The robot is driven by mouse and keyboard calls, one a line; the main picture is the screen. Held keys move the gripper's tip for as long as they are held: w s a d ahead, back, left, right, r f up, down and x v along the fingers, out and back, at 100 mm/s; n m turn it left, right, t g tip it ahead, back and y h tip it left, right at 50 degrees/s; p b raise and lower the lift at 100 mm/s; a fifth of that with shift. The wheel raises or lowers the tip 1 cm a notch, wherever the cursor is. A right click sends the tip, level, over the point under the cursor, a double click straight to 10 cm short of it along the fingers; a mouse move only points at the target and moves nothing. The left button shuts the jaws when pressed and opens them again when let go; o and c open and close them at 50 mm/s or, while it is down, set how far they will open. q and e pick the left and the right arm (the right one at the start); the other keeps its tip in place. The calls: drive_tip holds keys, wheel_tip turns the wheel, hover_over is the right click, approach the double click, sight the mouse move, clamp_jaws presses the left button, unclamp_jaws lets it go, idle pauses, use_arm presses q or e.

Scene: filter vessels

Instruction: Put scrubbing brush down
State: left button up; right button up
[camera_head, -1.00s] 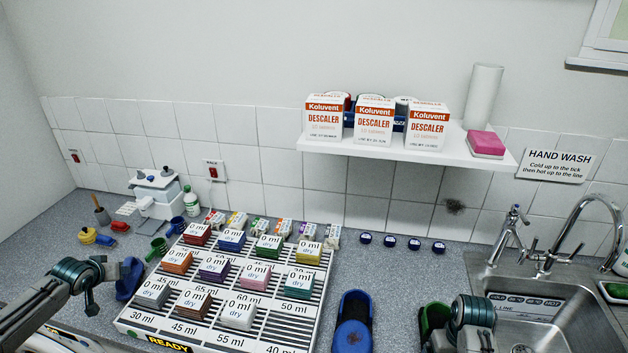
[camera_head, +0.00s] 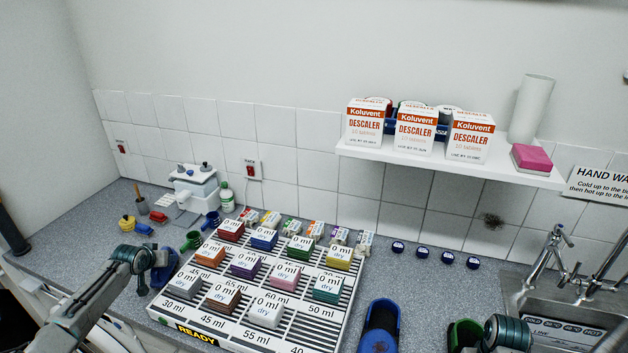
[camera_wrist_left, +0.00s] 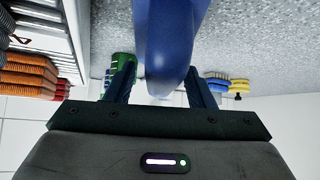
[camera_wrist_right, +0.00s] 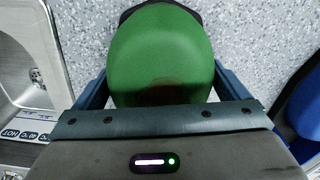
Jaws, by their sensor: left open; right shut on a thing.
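A wooden-handled brush (camera_head: 140,199) stands upright in a dark holder at the far left of the counter, apart from both grippers. It is small here, and I cannot be sure it is the scrubbing brush. My left gripper (camera_head: 150,258) is open near the left side of the white rack. A blue vessel (camera_wrist_left: 168,40) lies between its fingers in the left wrist view. My right gripper (camera_wrist_right: 160,90) is shut on a green vessel (camera_wrist_right: 162,50) beside the sink. Brownish residue shows on the green vessel. No brush is in either gripper.
The white rack (camera_head: 187,316) bears several coloured blocks labelled 0 ml dry. Another blue vessel (camera_head: 379,318) lies right of it. The sink (camera_head: 600,313) is at the right. Blue caps (camera_head: 422,252) lie near the wall.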

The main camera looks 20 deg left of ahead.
use_arm(q)
clamp_jaws()
